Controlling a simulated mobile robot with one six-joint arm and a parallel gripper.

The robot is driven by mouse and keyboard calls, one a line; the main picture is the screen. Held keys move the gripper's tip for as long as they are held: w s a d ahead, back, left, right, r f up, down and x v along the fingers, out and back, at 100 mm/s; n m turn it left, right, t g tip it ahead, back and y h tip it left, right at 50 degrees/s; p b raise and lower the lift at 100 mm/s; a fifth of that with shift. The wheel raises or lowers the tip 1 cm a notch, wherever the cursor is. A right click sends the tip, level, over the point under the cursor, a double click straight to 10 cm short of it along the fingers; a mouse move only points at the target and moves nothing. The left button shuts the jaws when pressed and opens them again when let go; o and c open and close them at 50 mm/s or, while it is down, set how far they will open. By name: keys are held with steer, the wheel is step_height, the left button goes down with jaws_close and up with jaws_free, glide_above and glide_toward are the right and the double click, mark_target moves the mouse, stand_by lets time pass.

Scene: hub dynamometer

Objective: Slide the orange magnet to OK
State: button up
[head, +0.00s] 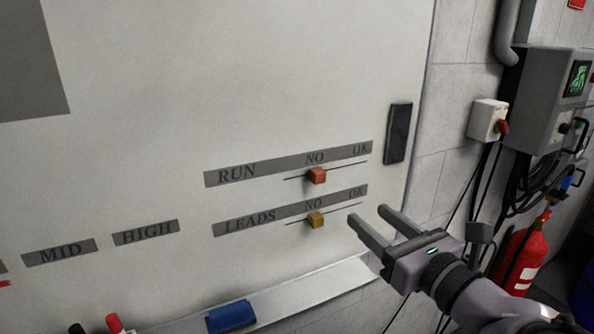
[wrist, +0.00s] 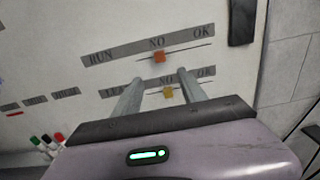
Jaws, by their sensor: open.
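The orange magnet (head: 317,176) sits on the thin line under the RUN strip (head: 288,164), below the word NO. In the wrist view the orange magnet (wrist: 159,57) is beyond my fingertips, near the middle. A yellow magnet (head: 315,220) sits below NO on the LEADS strip (head: 290,211); it also shows between my fingers in the wrist view (wrist: 168,93). My gripper (head: 367,212) is open and empty, to the right of both magnets and lower than the orange one in the head view. The fingers partly cover the LEADS strip in the wrist view.
The whiteboard (head: 200,80) has a ledge (head: 290,292) below with a blue eraser (head: 231,316) and markers (head: 114,323). A dark block (head: 398,133) is right of the strips. A red extinguisher (head: 523,255) and switch boxes (head: 489,120) stand further right.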

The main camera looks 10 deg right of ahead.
steer(key=p, duration=0.8)
glide_toward(321, 177)
steer(key=b+x, duration=0.1)
steer(key=x, duration=0.7)
steer(key=shift+w+a+f+b, duration=0.1)
steer(key=shift+w+b, duration=0.2)
steer(key=shift+w, duration=0.05)
steer(key=shift+w+a, duration=0.2)
steer(key=shift+w, duration=0.25)
jaws_close()
steer(key=shift+d, duration=0.1)
